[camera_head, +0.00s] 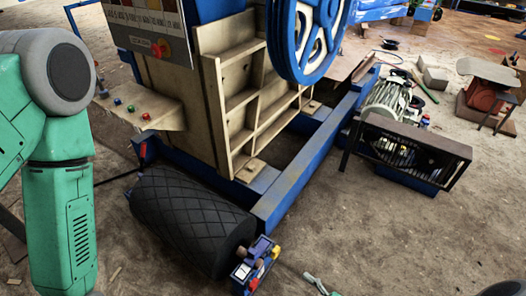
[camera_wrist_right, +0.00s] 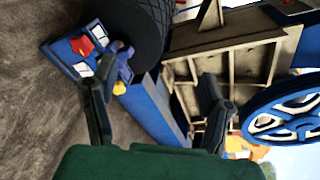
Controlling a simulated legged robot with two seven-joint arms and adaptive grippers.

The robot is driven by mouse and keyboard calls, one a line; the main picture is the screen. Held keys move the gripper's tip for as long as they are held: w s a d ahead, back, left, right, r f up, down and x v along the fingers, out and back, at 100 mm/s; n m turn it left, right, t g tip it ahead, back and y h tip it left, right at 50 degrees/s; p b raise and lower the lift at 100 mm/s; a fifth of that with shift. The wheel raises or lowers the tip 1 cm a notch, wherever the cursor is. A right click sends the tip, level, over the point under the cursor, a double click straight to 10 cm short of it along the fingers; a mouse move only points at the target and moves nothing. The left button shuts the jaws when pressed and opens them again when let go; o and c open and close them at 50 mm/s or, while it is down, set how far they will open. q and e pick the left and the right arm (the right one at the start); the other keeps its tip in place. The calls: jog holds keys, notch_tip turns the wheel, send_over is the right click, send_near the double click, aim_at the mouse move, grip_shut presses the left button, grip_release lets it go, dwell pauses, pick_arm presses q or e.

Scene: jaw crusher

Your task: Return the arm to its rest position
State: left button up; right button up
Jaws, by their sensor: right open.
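My right gripper (camera_wrist_right: 152,88) shows in the right wrist view with its two dark fingers spread wide apart. It is open, and nothing is held between the fingers. The crusher's tan ribbed frame and blue beam lie beyond the fingers. In the head view my green left arm (camera_head: 70,205) hangs down along the left side, with a grey joint at its top. Its gripper is outside the picture. I cannot make out my right gripper in the head view.
The jaw crusher (camera_head: 225,105) has a blue flywheel (camera_head: 305,40) and blue base beam (camera_head: 310,165). A black patterned roller (camera_head: 190,215) lies before it, beside a small blue-and-red device (camera_head: 255,265). A motor (camera_head: 390,105) sits behind a guard (camera_head: 415,150). Dirt floor at lower right is mostly clear.

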jog(key=s+a+r+n+g+y, duration=0.2)
jog(key=s+a+r+n+g, duration=0.25)
jog(key=s+a+g, duration=0.6)
jog(key=s+r+n+g+h, duration=0.2)
jog(key=s+n+g+h, duration=0.25)
jog(key=s, duration=0.55)
jog(key=s+d+r+n+h, duration=0.1)
jog(key=d+n+h, duration=0.15)
jog(key=d, duration=0.55)
jog(key=s+d+r+n+h, duration=0.2)
jog(key=d+h, duration=0.2)
jog(key=d, duration=0.3)
jog(key=w+d+r+t+h, duration=0.3)
jog(key=w+d+r+t, duration=0.2)
jog(key=d+r, duration=0.5)
notch_tip(320, 180, down, 23)
jog(key=w+d+n+b, duration=0.1)
jog(key=w+n+b, duration=0.1)
jog(key=b, duration=2)
notch_tip(320, 180, up, 18)
jog(key=p, duration=1.8)
jog(key=shift+w+r+t, duration=0.15)
jog(key=shift+w+t, duration=0.05)
jog(key=shift+t, duration=0.2)
